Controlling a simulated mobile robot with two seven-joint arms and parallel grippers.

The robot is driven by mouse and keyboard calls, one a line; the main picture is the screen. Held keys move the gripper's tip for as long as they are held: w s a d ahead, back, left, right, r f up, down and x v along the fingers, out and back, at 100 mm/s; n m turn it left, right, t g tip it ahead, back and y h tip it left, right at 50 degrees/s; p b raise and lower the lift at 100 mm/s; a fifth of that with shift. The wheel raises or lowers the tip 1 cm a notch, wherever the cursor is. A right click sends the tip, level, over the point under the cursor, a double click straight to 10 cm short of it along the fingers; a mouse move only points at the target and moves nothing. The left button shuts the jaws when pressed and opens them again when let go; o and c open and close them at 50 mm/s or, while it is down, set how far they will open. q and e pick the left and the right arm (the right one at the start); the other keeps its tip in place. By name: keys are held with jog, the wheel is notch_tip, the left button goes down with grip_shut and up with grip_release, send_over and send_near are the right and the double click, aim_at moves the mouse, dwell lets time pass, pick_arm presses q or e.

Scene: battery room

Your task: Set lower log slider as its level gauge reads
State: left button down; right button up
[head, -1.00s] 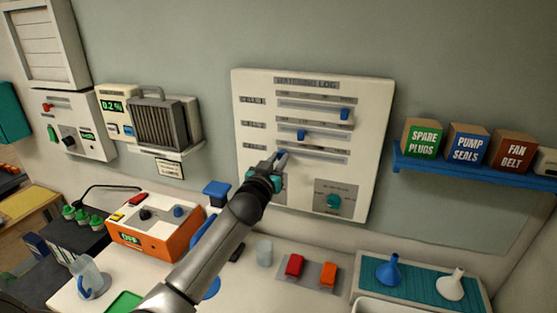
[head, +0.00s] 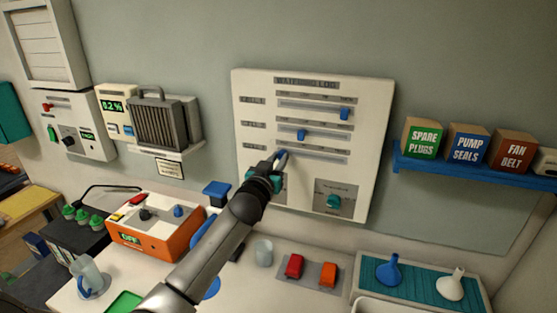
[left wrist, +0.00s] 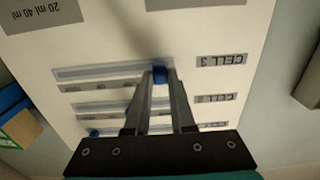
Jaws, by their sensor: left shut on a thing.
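The white watering log board (head: 362,180) hangs on the wall with three horizontal slider tracks. The lower slider, a blue knob (left wrist: 159,74), sits in the CELL 3 track (left wrist: 100,73), towards the label end. My left gripper (head: 278,160) reaches the board at that track; in the left wrist view its two fingers (left wrist: 159,80) are shut on the knob. The middle blue slider (head: 302,135) is left of mid-track, and the upper one (head: 345,114) is near the right end. The level gauge for the lower row cannot be made out. My right gripper is out of view.
Two dial panels are low on the board; the right one has a teal knob (head: 333,201), the left is partly hidden by my arm. Below stand an orange box (head: 160,245), a clear cup (head: 263,252) and a teal mat (head: 420,284). A blue shelf (head: 470,175) holds boxes at right.

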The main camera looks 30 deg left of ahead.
pick_arm(q)
jog(key=shift+d, duration=0.1)
jog(key=d, duration=0.3)
jog(key=w+d+b, duration=0.1)
jog(key=d, duration=0.2)
jog(key=w+d, duration=0.1)
jog(key=d, duration=0.2)
jog(key=shift+w+d+b, duration=0.15)
jog(key=shift+d+b, duration=0.2)
jog(key=shift+b, duration=0.05)
jog(key=c, duration=0.8)
grip_release()
jog(key=shift+a, duration=0.1)
jog(key=shift+o, duration=0.2)
jog(key=b+v, duration=0.1)
jog(key=v, duration=1.4)
jog(key=shift+f, duration=0.1)
